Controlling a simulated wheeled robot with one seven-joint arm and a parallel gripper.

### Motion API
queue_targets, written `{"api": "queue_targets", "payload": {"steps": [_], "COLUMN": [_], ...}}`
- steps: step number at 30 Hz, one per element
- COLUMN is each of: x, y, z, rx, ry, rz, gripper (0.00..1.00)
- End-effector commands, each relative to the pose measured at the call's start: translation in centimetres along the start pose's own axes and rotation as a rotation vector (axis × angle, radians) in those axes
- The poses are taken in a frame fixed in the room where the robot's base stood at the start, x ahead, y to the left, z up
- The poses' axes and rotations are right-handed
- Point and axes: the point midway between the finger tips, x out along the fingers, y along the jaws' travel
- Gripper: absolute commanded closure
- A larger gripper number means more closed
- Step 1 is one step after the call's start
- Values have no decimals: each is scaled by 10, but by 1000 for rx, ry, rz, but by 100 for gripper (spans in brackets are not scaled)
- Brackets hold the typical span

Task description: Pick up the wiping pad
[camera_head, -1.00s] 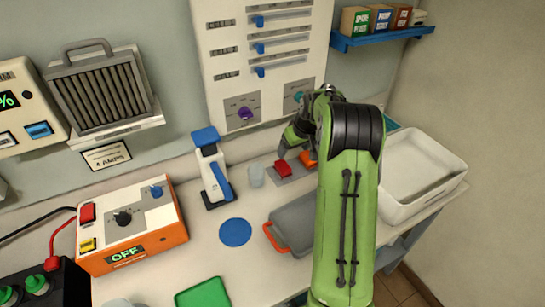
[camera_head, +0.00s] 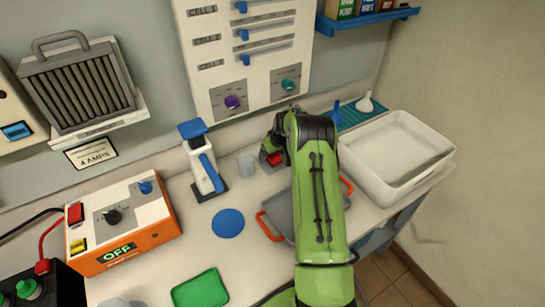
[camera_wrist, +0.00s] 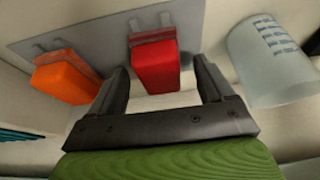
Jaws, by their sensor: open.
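My gripper (camera_wrist: 163,78) is open, its two dark fingers on either side of the near end of a red block (camera_wrist: 155,62). I cannot tell whether they touch it. An orange block (camera_wrist: 66,82) sits to the left in the wrist view. Both blocks meet a grey plate (camera_wrist: 100,32). In the head view the red block (camera_head: 275,158) shows beside my gripper (camera_head: 270,152), and my arm hides the orange one. No thing is clearly marked as the wiping pad. A flat green rectangle (camera_head: 200,289) and a flat blue disc (camera_head: 228,223) lie on the table, away from my gripper.
A clear cup (camera_wrist: 272,65) stands close to the right of my gripper in the wrist view. A blue-and-white lever device (camera_head: 203,165) stands left of it in the head view. A grey tray (camera_head: 283,207) lies partly under my arm. A white basin (camera_head: 435,165) is at right.

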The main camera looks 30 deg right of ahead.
Motion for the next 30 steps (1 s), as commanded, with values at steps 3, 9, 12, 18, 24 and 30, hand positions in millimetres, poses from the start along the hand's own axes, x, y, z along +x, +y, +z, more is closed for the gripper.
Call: {"api": "queue_targets", "payload": {"steps": [3, 9, 12, 18, 24, 30], "x": [7, 6, 6, 6, 6, -15], "y": [0, 0, 0, 0, 0, 1], "z": [0, 0, 0, 0, 0, -10], "rx": [-1, -1, 0, 0, 0, -2], "ry": [1, 1, 1, 0, 1, 5], "rz": [0, 0, 0, 0, 1, 3], "gripper": [19, 27, 42, 73, 85, 85]}}
